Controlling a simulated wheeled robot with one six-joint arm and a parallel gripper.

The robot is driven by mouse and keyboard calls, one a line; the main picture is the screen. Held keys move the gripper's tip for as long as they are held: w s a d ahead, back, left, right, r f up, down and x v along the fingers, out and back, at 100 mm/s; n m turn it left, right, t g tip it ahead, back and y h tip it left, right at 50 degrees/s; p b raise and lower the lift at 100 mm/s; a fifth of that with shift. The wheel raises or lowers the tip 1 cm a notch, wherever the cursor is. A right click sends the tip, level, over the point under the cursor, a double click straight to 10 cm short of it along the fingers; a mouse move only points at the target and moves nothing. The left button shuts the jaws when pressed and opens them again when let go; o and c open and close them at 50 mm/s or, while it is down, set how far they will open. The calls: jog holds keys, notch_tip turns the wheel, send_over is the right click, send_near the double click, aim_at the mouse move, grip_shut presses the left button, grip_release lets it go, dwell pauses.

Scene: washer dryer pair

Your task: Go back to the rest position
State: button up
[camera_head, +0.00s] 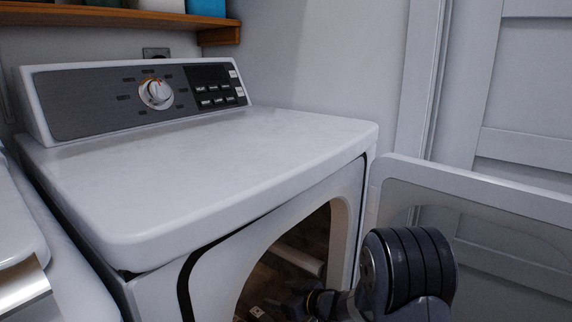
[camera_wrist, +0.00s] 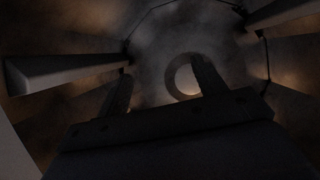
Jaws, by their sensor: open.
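My gripper (camera_wrist: 160,92) is inside the dryer drum, with its two fingers apart and nothing between them in the wrist view. In the head view my arm reaches in through the front opening of the white dryer (camera_head: 200,185), and the fingertips are hidden inside. The wrist view shows the dark drum with vanes (camera_wrist: 65,72) on its walls and a pale ring (camera_wrist: 184,76) at the back. The dryer door (camera_head: 480,185) stands open to the right of the opening, beside my arm.
A second white machine (camera_head: 60,275) stands at the left edge. The dryer's control panel (camera_head: 150,92) has a round dial. A wooden shelf (camera_head: 110,17) with containers hangs on the wall above. A panelled door (camera_head: 520,90) is at the right. My arm sits between the opening's edge and the open door.

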jog(key=shift+f, duration=0.1)
jog(key=f+x, duration=0.1)
jog(key=x, duration=0.4)
jog(key=p+v, duration=0.4)
jog(key=v, duration=0.7)
jog(key=f+b+x, duration=0.1)
jog(key=b+x, duration=0.4)
jog(key=x, duration=0.6)
jog(key=s+d+r+p, duration=0.3)
jog(key=s+d+p, duration=0.2)
jog(key=s+d, duration=0.6)
jog(key=s+d+r+p, duration=0.2)
jog(key=s+d+p, duration=0.4)
jog(key=s+d, duration=0.6)
jog(key=d, duration=0.6)
jog(key=shift+d+r, duration=0.2)
jog(key=shift+r, duration=0.15)
